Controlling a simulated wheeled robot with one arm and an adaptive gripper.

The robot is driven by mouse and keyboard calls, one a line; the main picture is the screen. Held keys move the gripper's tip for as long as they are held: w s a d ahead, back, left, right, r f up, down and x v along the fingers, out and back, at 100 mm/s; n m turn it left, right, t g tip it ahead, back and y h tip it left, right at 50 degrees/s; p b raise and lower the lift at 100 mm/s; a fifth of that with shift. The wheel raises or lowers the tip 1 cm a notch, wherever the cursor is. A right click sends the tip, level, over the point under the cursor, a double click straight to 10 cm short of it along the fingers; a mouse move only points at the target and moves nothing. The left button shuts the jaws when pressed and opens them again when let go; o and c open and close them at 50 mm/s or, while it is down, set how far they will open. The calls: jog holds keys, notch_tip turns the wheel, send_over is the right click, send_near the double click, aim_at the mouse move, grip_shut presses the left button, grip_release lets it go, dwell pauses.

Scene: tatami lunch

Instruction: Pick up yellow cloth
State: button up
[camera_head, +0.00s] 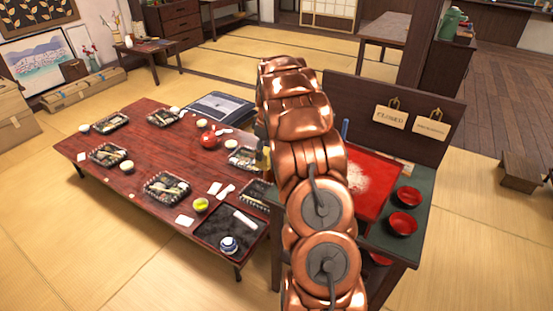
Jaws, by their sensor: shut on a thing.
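My copper arm rises through the middle of the view and hides most of my gripper (262,147). Only a dark edge of the gripper shows at the arm's left side, by the right end of the low red-brown table (118,170). A small yellow patch, seemingly the yellow cloth (265,160), shows right at the gripper, which is shut on it. The rest of the cloth and the fingertips are hidden behind the arm.
Right of my arm, a green-topped stand (377,238) holds a red tray (362,205) and red bowls (403,223). Open tatami lies at left.

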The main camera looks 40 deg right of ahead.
jog(key=w+a+b, duration=0.2)
jog(key=w+a, duration=0.1)
jog(key=w, duration=0.7)
